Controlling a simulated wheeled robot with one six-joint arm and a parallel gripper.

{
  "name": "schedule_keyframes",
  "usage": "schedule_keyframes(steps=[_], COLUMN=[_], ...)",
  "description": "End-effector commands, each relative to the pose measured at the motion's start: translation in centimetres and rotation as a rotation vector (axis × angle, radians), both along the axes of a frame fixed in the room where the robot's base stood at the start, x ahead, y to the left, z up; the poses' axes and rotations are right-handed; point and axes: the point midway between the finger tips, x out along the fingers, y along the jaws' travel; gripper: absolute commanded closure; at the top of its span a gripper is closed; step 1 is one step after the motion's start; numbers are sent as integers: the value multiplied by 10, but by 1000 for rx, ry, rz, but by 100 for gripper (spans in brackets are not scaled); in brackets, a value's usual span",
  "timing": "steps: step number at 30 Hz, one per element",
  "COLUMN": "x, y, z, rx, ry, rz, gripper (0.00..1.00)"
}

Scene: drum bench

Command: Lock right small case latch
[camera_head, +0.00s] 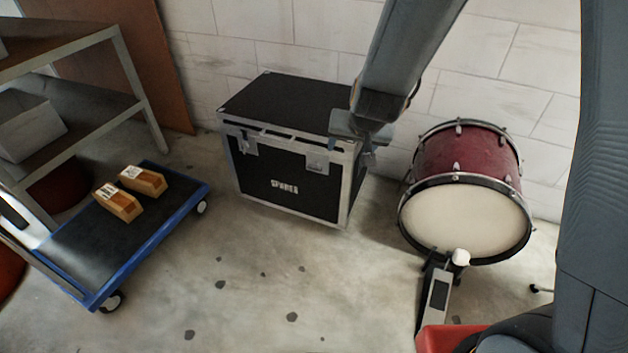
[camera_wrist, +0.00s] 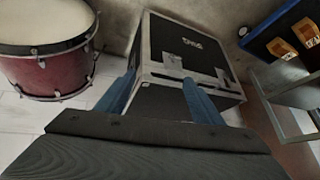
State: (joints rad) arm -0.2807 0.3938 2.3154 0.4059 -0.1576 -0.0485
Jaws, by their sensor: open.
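In the wrist view the case is turned over and this latch (camera_wrist: 172,60) lies just beyond my fingers. I cannot tell whether it is locked. The left latch (camera_head: 246,143) also shows in the wrist view (camera_wrist: 222,75). My gripper (camera_head: 367,156) is open and empty by the case's right front corner; its blue fingers (camera_wrist: 158,78) point towards the case.
A red bass drum (camera_head: 468,155) with a pedal (camera_head: 440,290) stands right of the case. A blue-edged trolley (camera_head: 130,240) with two boxes stands left, beside a metal shelf (camera_head: 75,100). A white wall is behind. The floor before the case is clear.

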Motion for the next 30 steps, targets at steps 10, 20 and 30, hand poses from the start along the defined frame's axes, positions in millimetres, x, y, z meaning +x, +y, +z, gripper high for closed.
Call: schedule_keyframes(steps=[10,20,30], x=[120,141,125], y=[76,114,125], z=[-136,-235,-266], rx=[-53,-219,-324], ry=[-409,-783,-961], rz=[-147,-287,-343], gripper=[39,39,39])
